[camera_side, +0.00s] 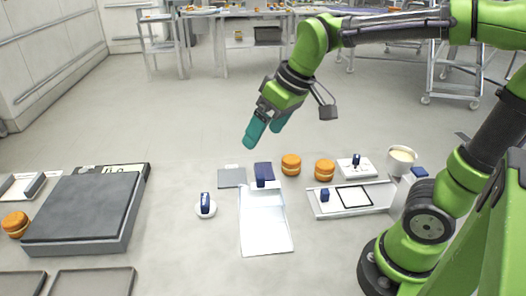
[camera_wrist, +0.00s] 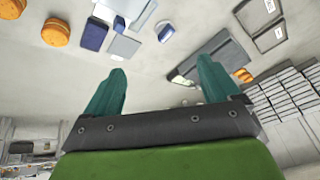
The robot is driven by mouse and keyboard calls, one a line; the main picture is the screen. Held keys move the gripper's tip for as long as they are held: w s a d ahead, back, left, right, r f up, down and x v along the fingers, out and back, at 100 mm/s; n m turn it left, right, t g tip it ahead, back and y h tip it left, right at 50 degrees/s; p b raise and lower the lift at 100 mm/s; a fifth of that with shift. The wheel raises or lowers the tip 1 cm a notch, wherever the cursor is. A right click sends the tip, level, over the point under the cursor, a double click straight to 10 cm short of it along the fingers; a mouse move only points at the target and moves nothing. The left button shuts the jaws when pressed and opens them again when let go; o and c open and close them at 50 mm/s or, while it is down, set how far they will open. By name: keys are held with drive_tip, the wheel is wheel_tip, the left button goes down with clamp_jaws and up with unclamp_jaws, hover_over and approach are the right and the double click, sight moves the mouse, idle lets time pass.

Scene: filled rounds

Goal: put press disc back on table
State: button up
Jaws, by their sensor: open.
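A round white disc with an upright dark blue handle, which looks like the press disc (camera_side: 205,209), lies on the pale work surface left of a shiny white tray. It also shows near the top middle of the wrist view (camera_wrist: 165,32). My gripper (camera_side: 264,135) is in the air above and behind the disc, clearly apart from it. Its two teal fingers are spread with nothing between them, as the wrist view (camera_wrist: 161,70) also shows.
The shiny tray (camera_side: 263,225) lies right of the disc, with a dark blue block (camera_side: 264,174) behind it. Two filled rounds (camera_side: 291,164) stand further right, near a white cup (camera_side: 401,162). A large grey-topped box (camera_side: 82,207) stands left. Bare surface surrounds the disc's front.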

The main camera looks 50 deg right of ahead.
drive_tip(key=s+d+f+m+t, duration=0.1)
drive_tip(key=s+m, duration=0.3)
drive_tip(key=s, duration=0.4)
drive_tip(key=shift+s+d+f+m+t, duration=0.2)
drive_tip(key=shift+s+m+t, duration=0.15)
drive_tip(key=shift+t, duration=0.45)
drive_tip(key=shift+r, duration=0.1)
